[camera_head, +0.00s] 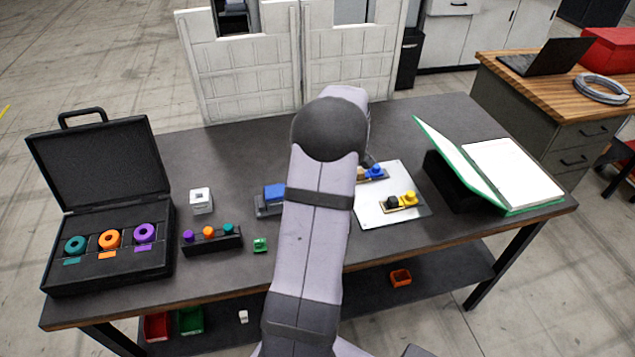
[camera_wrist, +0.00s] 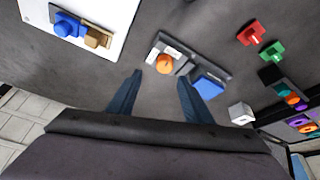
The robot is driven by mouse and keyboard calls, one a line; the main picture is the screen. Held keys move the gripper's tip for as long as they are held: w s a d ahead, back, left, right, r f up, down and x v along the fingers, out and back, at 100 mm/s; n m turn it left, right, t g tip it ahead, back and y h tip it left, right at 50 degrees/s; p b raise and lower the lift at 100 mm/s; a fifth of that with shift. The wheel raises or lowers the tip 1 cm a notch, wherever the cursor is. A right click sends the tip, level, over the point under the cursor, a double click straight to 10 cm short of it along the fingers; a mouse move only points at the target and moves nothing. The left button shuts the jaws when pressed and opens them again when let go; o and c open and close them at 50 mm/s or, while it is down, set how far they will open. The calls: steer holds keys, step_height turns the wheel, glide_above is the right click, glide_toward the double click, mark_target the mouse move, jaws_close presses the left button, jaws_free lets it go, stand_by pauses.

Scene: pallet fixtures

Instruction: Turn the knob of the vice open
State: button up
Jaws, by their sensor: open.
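The vice (camera_wrist: 178,55) is a grey fixture on the dark table, with pale label strips. Its round orange knob (camera_wrist: 164,64) shows in the wrist view, and a blue block (camera_wrist: 208,85) sits at its right end. In the head view my arm hides most of the vice; only its left part shows, with the blue block (camera_head: 274,192). My gripper (camera_wrist: 160,77) is open, with dark blue fingers spread apart. In the picture, the knob lies between the fingertips and just beyond them. Nothing is between the fingers. The head view hides the gripper behind my arm.
A white plate (camera_head: 380,213) carries fixtures with blue and yellow parts, right of my arm. A peg rack (camera_head: 212,243), white cube (camera_head: 201,203), green piece (camera_head: 260,244) and open case (camera_head: 105,275) stand left. A green binder (camera_head: 470,170) stands right.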

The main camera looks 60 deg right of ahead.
steer(key=shift+a+p+x, duration=0.2)
steer(key=shift+p+x, duration=0.65)
steer(key=shift+x, duration=0.95)
steer(key=shift+a+p+x, duration=0.2)
steer(key=shift+p+x, duration=0.6)
steer(key=shift+x, duration=1)
steer(key=shift+w, duration=0.1)
steer(key=shift+c, duration=0.7)
steer(key=shift+f, duration=0.1)
steer(key=c, duration=0.9)
